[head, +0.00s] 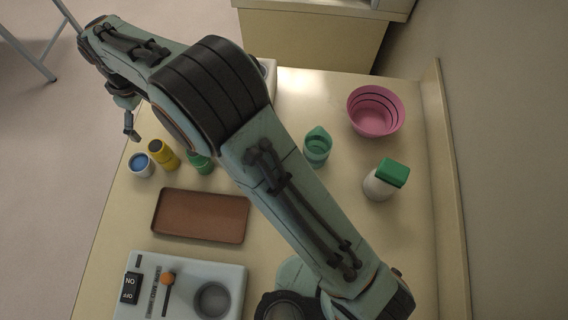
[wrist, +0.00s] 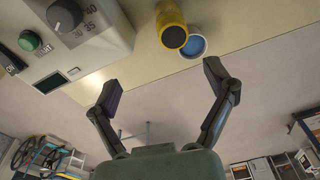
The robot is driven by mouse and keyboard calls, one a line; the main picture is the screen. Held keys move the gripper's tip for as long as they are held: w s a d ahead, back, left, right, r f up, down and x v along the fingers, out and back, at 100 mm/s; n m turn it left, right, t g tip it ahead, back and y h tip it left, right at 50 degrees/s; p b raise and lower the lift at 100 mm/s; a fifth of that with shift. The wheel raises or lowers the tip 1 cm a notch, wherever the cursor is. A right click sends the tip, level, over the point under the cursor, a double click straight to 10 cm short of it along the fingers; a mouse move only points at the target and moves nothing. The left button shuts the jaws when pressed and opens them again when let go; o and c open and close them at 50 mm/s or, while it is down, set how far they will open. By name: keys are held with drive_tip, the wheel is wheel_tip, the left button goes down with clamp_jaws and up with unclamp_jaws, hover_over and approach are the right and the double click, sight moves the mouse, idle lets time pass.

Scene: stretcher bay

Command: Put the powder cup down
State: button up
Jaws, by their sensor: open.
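The powder cup, which I take to be the small white cup with blue content (head: 140,166), stands upright on the counter near its left edge. It also shows in the wrist view (wrist: 193,46), partly behind a yellow bottle (wrist: 172,30). My gripper (wrist: 160,86) is open with nothing between its fingers. The cup is beyond the fingertips, apart from them. In the head view part of my gripper (head: 129,122) shows above and left of the cup, past the counter's edge.
The yellow bottle (head: 164,154) and a green container (head: 201,163) stand right of the cup. A brown tray (head: 200,238) lies in front, and a device with an orange-knobbed lever (head: 235,274) is nearer. A beaker (head: 317,150), pink bowl (head: 375,128) and green-capped bottle (head: 378,186) stand right.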

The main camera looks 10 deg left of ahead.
drive_tip(key=d+r+m, duration=0.4)
drive_tip(key=d+r, duration=0.1)
drive_tip(key=d, duration=0.7)
drive_tip(key=d+r+m, duration=0.3)
drive_tip(key=d+r, duration=0.2)
drive_tip(key=d, duration=0.7)
drive_tip(key=s+d+f+m, duration=0.2)
drive_tip(key=s+d+m, duration=0.5)
drive_tip(key=s+d, duration=0.7)
drive_tip(key=shift+s+d+f+m+h, duration=0.2)
drive_tip(key=shift+s+d+m+h, duration=0.2)
drive_tip(key=shift+d, duration=0.1)
